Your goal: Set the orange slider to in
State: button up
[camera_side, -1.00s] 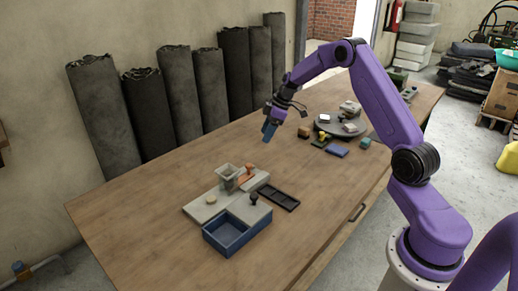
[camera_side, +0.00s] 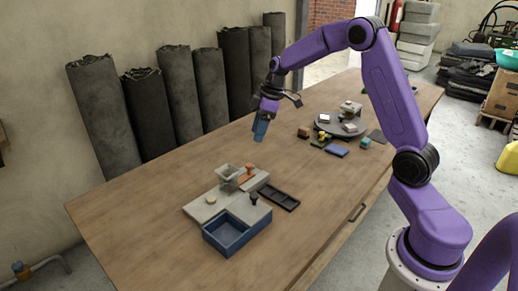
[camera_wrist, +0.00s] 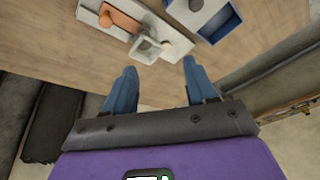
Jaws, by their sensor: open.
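The orange slider (camera_side: 247,173) sits on the grey board (camera_side: 205,207), beside a grey square funnel-like cup (camera_side: 228,174). In the wrist view the orange slider (camera_wrist: 121,18) is at the top, with a rounded knob at its left end, and the grey cup (camera_wrist: 146,49) is next to it. My gripper (camera_side: 259,135) hangs above the table behind the board, apart from the slider. In the wrist view its two blue fingers (camera_wrist: 155,85) are spread with nothing between them.
A blue open box (camera_side: 237,236) and a black knob (camera_side: 254,198) are at the board's front. A black tray (camera_side: 278,197) lies right of it. A round turntable (camera_side: 340,127) with small items stands farther back. Bare table lies left of the board.

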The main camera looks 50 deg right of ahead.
jog(key=s+a+r+n+g, duration=0.1)
jog(key=s+a+r, duration=0.1)
jog(key=s+a, duration=0.8)
jog(key=shift+s+a+r+h, duration=0.3)
jog(key=shift+s+a+r, duration=0.1)
jog(key=shift+a, duration=0.45)
jog(key=m+t, duration=0.2)
send_over(249, 165)
jog(key=s+d, duration=0.5)
notch_tip(249, 165, down, 6)
jog(key=x, duration=1.7)
jog(key=shift+w+a+r, duration=0.15)
jog(key=shift+w+a, duration=0.15)
